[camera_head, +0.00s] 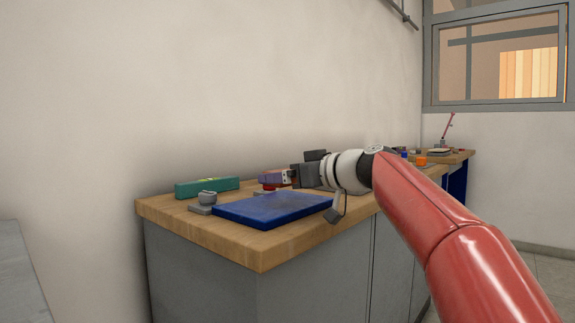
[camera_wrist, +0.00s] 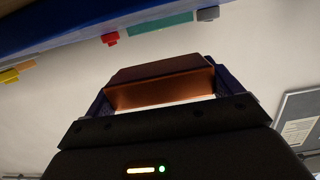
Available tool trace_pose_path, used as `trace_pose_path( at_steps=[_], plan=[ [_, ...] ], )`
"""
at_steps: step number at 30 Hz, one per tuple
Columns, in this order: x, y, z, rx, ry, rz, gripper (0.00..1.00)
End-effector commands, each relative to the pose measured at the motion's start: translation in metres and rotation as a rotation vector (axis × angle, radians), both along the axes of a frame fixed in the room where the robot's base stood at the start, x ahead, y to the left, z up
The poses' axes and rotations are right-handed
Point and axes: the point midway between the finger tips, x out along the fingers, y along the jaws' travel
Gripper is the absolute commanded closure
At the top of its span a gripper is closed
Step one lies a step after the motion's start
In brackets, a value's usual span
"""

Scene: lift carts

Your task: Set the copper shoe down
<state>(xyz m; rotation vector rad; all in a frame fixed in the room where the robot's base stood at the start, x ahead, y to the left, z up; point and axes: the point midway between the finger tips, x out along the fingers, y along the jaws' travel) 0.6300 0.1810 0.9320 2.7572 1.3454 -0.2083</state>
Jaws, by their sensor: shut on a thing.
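The copper shoe (camera_wrist: 160,92) spans the gap between my two finger pads in the wrist view, its copper-coloured face towards the camera. My gripper (camera_head: 291,177) is shut on it. In the head view my gripper reaches left over the back part of the wooden-topped bench (camera_head: 262,248), behind a blue slab (camera_head: 272,207). The shoe is small and partly hidden by my gripper there. I cannot tell how much space is under it.
A long teal box (camera_head: 207,187) lies at the back left of the bench. A red object (camera_head: 270,187) is close to my gripper. A farther bench (camera_head: 455,156) carries small items.

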Motion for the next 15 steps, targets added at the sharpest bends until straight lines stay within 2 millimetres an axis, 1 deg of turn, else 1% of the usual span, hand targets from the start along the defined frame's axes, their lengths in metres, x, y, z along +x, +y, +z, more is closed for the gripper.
trace_pose_path(
  at_steps=[5,11,15],
  plan=[
    [-0.001,0.000,-0.007,0.004,-0.006,-0.001,0.80],
    [-0.001,0.000,-0.032,0.004,-0.005,-0.002,0.80],
    [-0.001,0.000,-0.040,0.004,-0.006,-0.002,0.80]
  ],
)
